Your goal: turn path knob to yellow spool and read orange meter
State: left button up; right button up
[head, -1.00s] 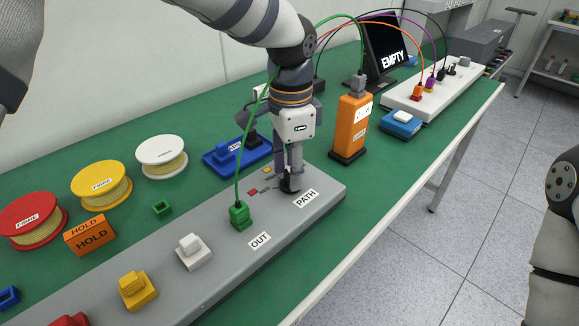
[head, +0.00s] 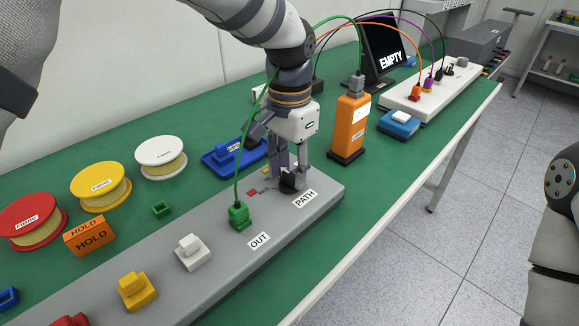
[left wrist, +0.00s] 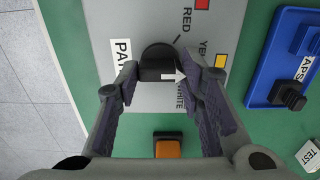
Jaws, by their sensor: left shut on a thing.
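The black path knob (head: 291,184) sits at the right end of the grey board (head: 215,275), by the PATH label. My left gripper (head: 288,177) reaches down from above and is shut on it. In the left wrist view the knob (left wrist: 157,62) lies between the fingertips (left wrist: 172,78), its white arrow pointing right toward the WHITE label. RED and YELLOW labels with coloured squares are beside it. The yellow spool (head: 101,187) stands on the table between the red and white spools. The orange meter (head: 349,128) stands upright past the board; its display is unreadable. My right gripper is out of view.
A green plug (head: 238,216) with a green cable rises from the board near OUT. A blue holder (head: 232,158) lies behind the board. A blue block (head: 399,125) and white panel (head: 432,92) with plugs stand right. The monitor (head: 385,57) reads EMPTY.

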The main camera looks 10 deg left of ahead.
aim_at(290, 173)
pick_arm(q)
jog(key=shift+f, duration=0.1)
jog(key=o, duration=1.2)
jog(key=shift+c, duration=0.2)
notch_tip(290, 173, up, 12)
